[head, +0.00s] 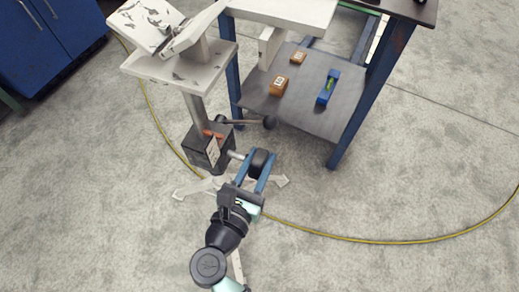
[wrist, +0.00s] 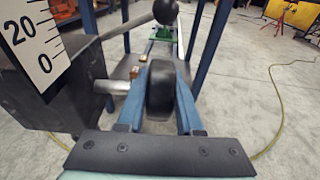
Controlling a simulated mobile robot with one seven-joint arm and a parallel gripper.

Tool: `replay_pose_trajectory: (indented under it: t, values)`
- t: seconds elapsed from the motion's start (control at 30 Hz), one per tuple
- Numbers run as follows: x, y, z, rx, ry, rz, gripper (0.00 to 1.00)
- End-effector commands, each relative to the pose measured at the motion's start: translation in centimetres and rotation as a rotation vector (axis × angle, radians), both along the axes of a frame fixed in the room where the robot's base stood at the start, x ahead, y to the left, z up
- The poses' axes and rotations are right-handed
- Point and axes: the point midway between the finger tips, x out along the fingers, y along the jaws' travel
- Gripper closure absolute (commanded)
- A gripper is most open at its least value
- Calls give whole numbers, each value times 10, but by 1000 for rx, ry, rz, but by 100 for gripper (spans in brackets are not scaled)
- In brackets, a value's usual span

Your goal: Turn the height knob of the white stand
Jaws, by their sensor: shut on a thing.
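The white stand (head: 195,72) rises at the upper left of the head view, with a dark box (head: 203,152) low on its column. The black height knob (head: 261,160) sits on a short metal shaft at the right of this box. My gripper (head: 263,170) has its blue fingers on both sides of the knob, shut on it. In the wrist view the knob (wrist: 160,88) is between the two blue fingers, and the shaft (wrist: 116,87) runs left to the box. A white scale (wrist: 31,40) marked 20 and 0 is on the box.
A lever with a black ball (head: 269,122) reaches out just beyond the knob. A blue-legged table (head: 320,120) stands behind, with orange blocks (head: 278,86) and a blue item (head: 328,88) on its lower shelf. A yellow cable (head: 375,241) crosses the open floor.

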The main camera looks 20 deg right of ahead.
Motion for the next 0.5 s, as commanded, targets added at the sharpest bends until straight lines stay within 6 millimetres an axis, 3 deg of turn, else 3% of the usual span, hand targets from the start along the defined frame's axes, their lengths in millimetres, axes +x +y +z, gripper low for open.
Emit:
replay_pose_trajectory:
  t: [0.03, 0.5]
  values:
    - [-1, -1, 11, 25, 23, -3, 100]
    - [1, -2, 12, 251, 234, -3, 100]
